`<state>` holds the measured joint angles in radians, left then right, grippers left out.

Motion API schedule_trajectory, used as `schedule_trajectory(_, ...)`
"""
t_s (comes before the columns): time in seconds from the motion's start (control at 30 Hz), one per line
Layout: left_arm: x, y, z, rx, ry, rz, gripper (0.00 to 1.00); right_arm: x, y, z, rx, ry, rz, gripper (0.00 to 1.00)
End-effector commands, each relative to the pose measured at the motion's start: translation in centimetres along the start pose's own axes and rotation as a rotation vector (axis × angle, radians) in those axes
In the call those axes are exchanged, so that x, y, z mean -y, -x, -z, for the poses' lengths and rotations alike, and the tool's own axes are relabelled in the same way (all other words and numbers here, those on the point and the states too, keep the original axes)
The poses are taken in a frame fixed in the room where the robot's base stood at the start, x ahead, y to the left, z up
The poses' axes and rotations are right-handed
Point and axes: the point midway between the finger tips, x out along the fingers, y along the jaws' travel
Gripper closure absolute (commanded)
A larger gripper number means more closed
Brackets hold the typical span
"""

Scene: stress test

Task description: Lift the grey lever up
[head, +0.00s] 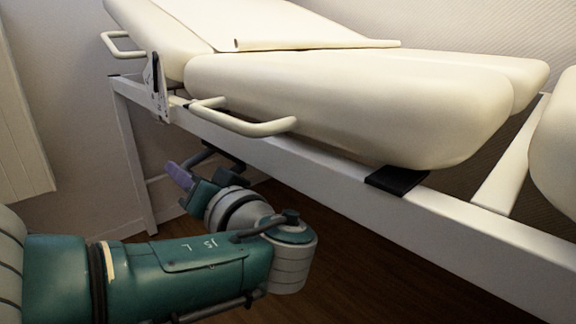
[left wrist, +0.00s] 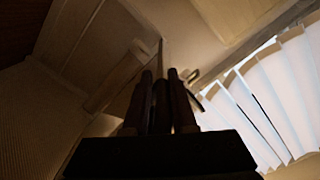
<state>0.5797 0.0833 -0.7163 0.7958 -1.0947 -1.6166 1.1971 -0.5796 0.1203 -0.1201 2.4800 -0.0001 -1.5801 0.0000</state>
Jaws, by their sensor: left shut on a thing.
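My left gripper (head: 201,182) is under the side rail of the cream treatment table (head: 350,95), below the cream side handle (head: 245,122). A small grey-purple piece (head: 180,176) shows at the gripper; it looks like the end of the grey lever, but I cannot be sure. In the left wrist view, the two dark fingers (left wrist: 161,85) point up, with a dark narrow thing (left wrist: 161,108) between them. The gripper is shut on it. The lever's joint with the frame is hidden or too dark to tell. My right gripper is not in view.
The white frame rail (head: 300,172) runs just above and behind my left wrist. A white leg (head: 133,155) stands to its left. A black block (head: 397,179) sits on the rail. The dark wooden floor (head: 330,270) below is clear.

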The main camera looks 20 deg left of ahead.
Motion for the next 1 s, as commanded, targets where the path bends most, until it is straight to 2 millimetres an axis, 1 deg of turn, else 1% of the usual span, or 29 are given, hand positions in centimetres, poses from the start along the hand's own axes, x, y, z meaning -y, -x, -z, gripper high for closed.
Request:
schedule_trajectory(0.03, 0.3, 0.0, 0.8, -0.011, 0.014, 0.009, 1.00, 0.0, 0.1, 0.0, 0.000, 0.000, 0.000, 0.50)
schedule_trajectory(0.27, 0.4, 0.0, 0.9, -0.012, 0.018, 0.011, 1.00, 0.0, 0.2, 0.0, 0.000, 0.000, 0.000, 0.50)
schedule_trajectory(0.3, 0.4, 0.0, 0.9, -0.012, 0.019, 0.011, 0.73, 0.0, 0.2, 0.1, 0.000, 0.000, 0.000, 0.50)
schedule_trajectory(0.43, 0.3, 0.0, 0.9, -0.011, 0.018, 0.009, 0.59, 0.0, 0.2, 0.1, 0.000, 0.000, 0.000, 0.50)
schedule_trajectory(0.5, 0.3, 0.0, 0.8, -0.011, 0.016, 0.008, 0.53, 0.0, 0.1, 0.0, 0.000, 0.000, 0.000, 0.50)
schedule_trajectory(0.77, 0.2, 0.3, 0.6, -0.007, 0.011, 0.005, 0.53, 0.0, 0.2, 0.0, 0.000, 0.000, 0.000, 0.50)
schedule_trajectory(0.87, 0.2, 1.4, 0.6, -0.006, 0.010, 0.003, 0.53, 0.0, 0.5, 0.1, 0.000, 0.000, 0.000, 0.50)
schedule_trajectory(1.0, 0.2, 4.3, 0.6, -0.006, 0.010, 0.001, 0.53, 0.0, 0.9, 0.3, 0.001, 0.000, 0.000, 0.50)
